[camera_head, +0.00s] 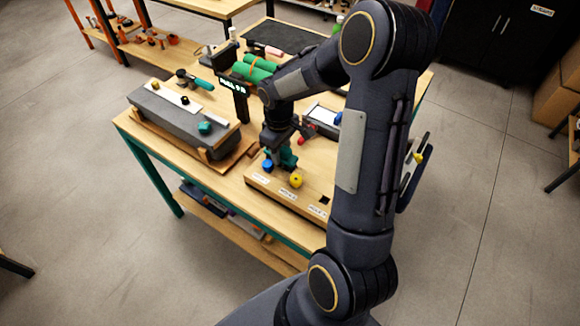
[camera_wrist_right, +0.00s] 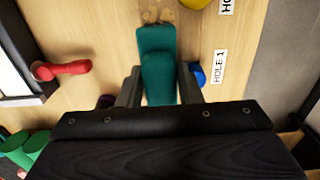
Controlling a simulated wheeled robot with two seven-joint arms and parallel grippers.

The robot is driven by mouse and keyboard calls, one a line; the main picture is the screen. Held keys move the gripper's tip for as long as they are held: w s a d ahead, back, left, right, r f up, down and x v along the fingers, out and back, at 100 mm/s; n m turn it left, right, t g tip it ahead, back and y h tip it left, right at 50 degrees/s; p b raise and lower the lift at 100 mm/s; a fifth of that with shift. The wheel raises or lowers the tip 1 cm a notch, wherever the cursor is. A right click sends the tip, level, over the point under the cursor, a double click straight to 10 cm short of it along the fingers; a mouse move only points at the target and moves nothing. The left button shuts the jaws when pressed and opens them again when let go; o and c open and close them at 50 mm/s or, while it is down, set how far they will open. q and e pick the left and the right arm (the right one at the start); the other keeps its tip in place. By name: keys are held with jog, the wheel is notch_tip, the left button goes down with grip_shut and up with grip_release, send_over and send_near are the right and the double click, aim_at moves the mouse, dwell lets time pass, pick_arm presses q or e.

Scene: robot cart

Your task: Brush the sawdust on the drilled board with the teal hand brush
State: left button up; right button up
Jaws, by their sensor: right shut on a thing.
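The teal hand brush (camera_wrist_right: 155,45) is held between the fingers of my right gripper (camera_wrist_right: 158,85), shut on it. In the head view, the teal brush (camera_head: 289,158) shows below my right gripper (camera_head: 278,148), over the drilled board (camera_head: 257,180). The light wooden board (camera_wrist_right: 105,45) lies under the brush in the wrist view. A brownish sawdust patch (camera_wrist_right: 165,12) shows just past the brush's far end. I cannot tell whether the bristles touch the board. My left gripper is out of view.
A blue peg (camera_head: 267,166) and a yellow peg (camera_head: 296,181) stand on the board close to the brush, near hole labels. A red-handled tool (camera_wrist_right: 62,69) lies to one side. A grey block (camera_head: 180,115) and green rolls (camera_head: 252,68) are also on the bench.

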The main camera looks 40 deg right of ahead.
jog(key=shift+w+a+r, duration=0.15)
jog(key=shift+w+r, duration=0.05)
jog(key=shift+w, duration=0.1)
jog(key=shift+w+r+p, duration=0.1)
jog(key=shift+r+p, duration=0.45)
jog(key=shift+r, duration=0.05)
jog(key=shift+a+r, duration=0.1)
jog(key=shift+r, duration=0.05)
jog(key=shift+s+d+f, duration=0.2)
jog(key=shift+s, duration=0.2)
jog(key=s, duration=0.2)
jog(key=s+d, duration=0.1)
jog(key=s, duration=0.2)
jog(key=s+d, duration=0.1)
jog(key=s, duration=0.1)
jog(key=shift+s+f, duration=0.2)
jog(key=shift+f, duration=0.05)
jog(key=shift+r, duration=0.1)
